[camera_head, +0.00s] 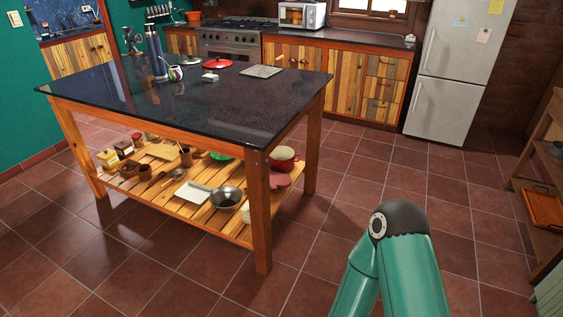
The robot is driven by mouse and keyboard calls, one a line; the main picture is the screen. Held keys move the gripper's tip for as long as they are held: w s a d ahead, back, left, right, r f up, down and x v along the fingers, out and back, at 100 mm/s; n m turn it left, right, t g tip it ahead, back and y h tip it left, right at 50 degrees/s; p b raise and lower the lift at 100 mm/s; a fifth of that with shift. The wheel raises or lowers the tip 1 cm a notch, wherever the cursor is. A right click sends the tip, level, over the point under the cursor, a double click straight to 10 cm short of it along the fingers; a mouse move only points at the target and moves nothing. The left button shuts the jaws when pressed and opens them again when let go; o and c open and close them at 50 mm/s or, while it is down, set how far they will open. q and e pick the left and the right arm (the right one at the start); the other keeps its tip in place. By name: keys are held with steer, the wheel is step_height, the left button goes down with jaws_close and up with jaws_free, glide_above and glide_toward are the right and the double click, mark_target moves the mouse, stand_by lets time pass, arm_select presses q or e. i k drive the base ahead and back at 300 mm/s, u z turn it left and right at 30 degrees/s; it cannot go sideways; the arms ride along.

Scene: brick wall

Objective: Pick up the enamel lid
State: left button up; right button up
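A red round lid (217,64), which looks like the enamel lid, lies flat near the far edge of the dark stone top of the kitchen island (240,105). A small white item (210,77) sits just in front of it, and a grey board (261,71) lies to its right. One teal arm link of mine rises at the bottom right, well apart from the island. Neither gripper shows in this view.
A tall dark flask (155,52) and a patterned cup (175,73) stand left of the lid. The lower shelf holds a pan (226,198), a red pot (284,158) and other kitchenware. Tiled floor is clear between island and fridge (459,68). A wooden rack (545,170) stands right.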

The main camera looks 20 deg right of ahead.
mark_target(217, 63)
steer(key=u, duration=1.35)
steer(key=i, duration=0.1)
steer(key=z, duration=2.75)
steer(key=i, duration=5.5)
steer(key=u, duration=0.05)
